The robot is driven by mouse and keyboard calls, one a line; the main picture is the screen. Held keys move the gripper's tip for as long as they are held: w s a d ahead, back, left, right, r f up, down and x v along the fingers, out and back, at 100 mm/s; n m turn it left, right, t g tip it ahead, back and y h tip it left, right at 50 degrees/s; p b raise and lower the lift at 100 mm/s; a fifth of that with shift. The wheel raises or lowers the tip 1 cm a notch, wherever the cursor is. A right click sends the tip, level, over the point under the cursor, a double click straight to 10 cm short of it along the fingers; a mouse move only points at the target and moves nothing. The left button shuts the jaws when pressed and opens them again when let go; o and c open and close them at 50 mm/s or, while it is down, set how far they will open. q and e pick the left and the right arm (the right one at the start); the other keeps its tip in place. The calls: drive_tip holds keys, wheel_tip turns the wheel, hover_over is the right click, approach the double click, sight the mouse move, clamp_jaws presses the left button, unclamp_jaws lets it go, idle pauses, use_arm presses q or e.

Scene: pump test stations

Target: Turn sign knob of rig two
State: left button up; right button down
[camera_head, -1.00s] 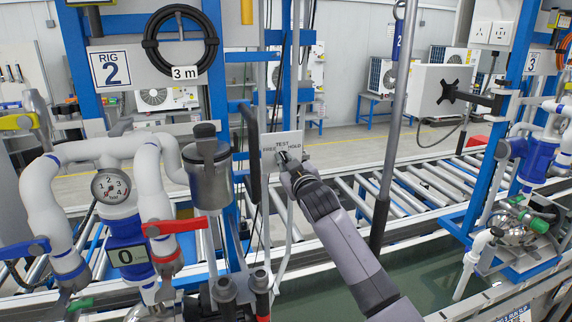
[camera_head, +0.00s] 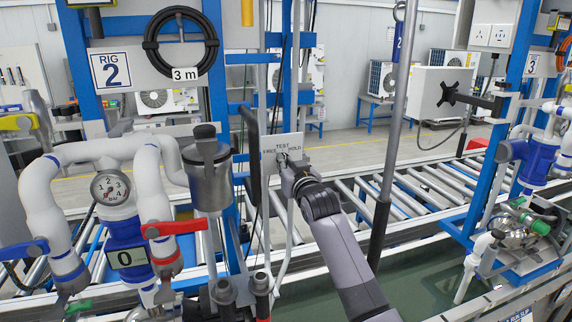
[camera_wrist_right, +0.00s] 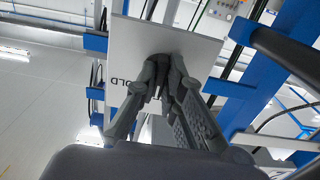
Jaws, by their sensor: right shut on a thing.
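The sign plate of rig two (camera_head: 270,142) is a small pale panel marked FREE, TEST and HOLD, right of the metal canister. My right gripper (camera_head: 287,163) is at the plate's front, its fingers closed on the sign knob. The knob is mostly hidden by the fingers, so its setting cannot be read. In the right wrist view, the plate (camera_wrist_right: 128,50) shows behind the fingertips (camera_wrist_right: 166,72), which come together close to its face, with part of HOLD visible. My left gripper is not in view.
The RIG 2 label (camera_head: 111,69) and a coiled black hose (camera_head: 181,42) are at upper left. White pipes with a gauge (camera_head: 110,187) and a red lever (camera_head: 175,227) stand left of the plate. A grey pole (camera_head: 392,130) and roller conveyor (camera_head: 430,185) lie to the right.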

drive_tip(key=shift+f, duration=0.1)
drive_tip(key=c, duration=1.7)
unclamp_jaws()
drive_tip(key=v, duration=1.2)
